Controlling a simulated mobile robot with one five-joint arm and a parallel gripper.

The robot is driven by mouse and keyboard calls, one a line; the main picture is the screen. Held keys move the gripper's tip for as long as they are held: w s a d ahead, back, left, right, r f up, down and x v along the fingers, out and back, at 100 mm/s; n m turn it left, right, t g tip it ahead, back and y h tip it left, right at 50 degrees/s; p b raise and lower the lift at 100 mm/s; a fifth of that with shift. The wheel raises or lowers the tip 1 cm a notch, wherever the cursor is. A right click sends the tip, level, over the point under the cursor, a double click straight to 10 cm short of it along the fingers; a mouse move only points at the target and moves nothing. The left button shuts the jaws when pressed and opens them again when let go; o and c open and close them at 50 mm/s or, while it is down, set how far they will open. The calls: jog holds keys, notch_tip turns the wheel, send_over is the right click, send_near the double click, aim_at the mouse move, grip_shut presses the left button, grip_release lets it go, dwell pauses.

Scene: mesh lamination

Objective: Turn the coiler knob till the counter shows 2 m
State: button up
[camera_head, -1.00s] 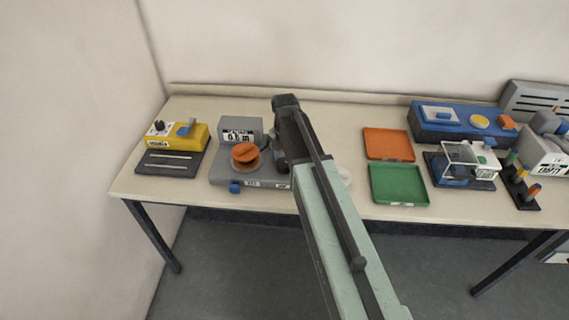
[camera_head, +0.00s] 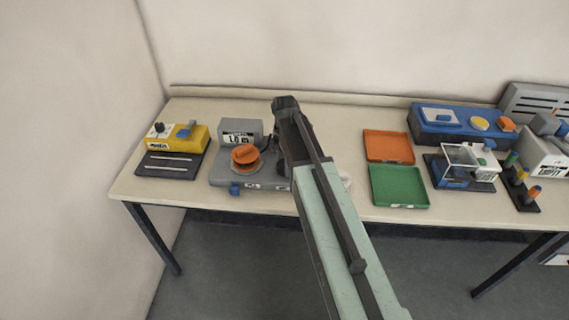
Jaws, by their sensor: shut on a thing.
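The coiler (camera_head: 222,172) is a grey machine on the left part of the table, with an orange spool (camera_head: 245,154) on top and a small blue part (camera_head: 235,189) at its front. Its counter (camera_head: 239,138) stands upright behind the spool and appears to read about 1.0 m, though the digits are small. My gripper (camera_head: 272,150) is at the coiler's right side, mostly hidden behind my own dark arm link. It is shut on the coiler knob, which my arm hides.
A yellow device (camera_head: 190,138) stands left of the coiler, behind a dark plate (camera_head: 168,166). Right of my arm are an orange tray (camera_head: 388,146) and a green tray (camera_head: 400,187), both empty. Blue and white machines (camera_head: 460,119) fill the table's right end.

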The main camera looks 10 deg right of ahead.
jog(key=m, duration=0.4)
jog(key=shift+m, duration=0.3)
jog(key=m, duration=0.3)
jog(key=shift+m, duration=0.3)
jog(key=m, duration=0.4)
jog(key=shift+m, duration=2.1)
jog(key=o, duration=1.4)
jog(key=shift+c, duration=0.2)
